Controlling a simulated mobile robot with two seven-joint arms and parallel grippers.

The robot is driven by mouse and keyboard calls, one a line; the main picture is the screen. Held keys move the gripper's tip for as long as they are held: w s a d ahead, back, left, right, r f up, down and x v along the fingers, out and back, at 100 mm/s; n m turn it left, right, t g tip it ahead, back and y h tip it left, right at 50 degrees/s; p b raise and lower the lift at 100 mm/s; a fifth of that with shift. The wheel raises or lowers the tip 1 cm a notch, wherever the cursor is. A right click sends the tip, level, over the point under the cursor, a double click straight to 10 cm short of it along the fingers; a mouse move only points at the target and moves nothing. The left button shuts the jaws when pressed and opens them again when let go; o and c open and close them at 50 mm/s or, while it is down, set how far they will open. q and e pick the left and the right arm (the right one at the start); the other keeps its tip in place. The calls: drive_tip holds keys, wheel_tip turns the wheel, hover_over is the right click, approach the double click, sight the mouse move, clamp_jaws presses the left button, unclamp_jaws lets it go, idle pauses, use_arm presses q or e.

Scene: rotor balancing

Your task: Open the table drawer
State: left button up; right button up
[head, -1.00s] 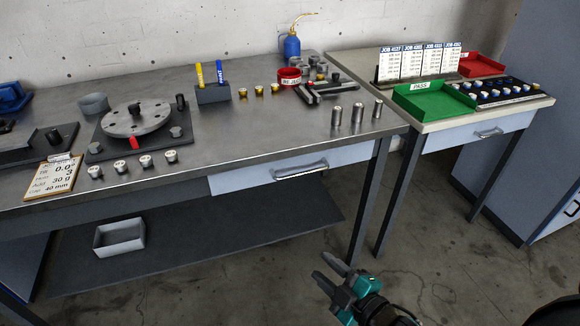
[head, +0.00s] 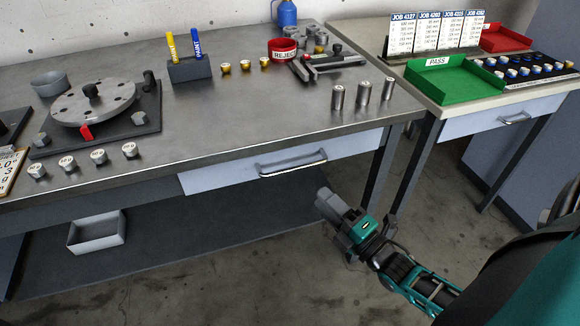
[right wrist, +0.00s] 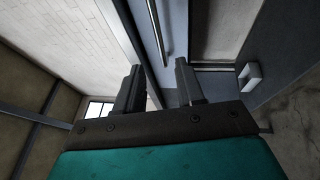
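The table drawer (head: 225,179) has a pale blue front under the right part of the steel tabletop and looks closed. Its bar handle (head: 292,166) runs along the front. My right gripper (head: 327,204) is below and to the right of the handle, in front of the table and apart from it. In the right wrist view its two fingers (right wrist: 158,88) are spread with nothing between them. The handle (right wrist: 159,32) shows there beyond the fingertips, beside the drawer front (right wrist: 176,40). My left gripper is not in view.
A table leg (head: 380,180) stands just right of my gripper. A grey bin (head: 97,235) sits on the lower shelf (head: 200,250). Metal cylinders (head: 363,92) stand near the tabletop's front right. A side table (head: 440,112) with its own drawer is at right.

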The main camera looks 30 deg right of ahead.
sight(291, 168)
drive_tip(key=b+x, duration=0.1)
drive_tip(key=x, duration=1)
drive_tip(key=shift+w+a, duration=0.1)
drive_tip(key=shift+w, duration=0.2)
drive_tip(key=c, duration=0.7)
clamp_jaws()
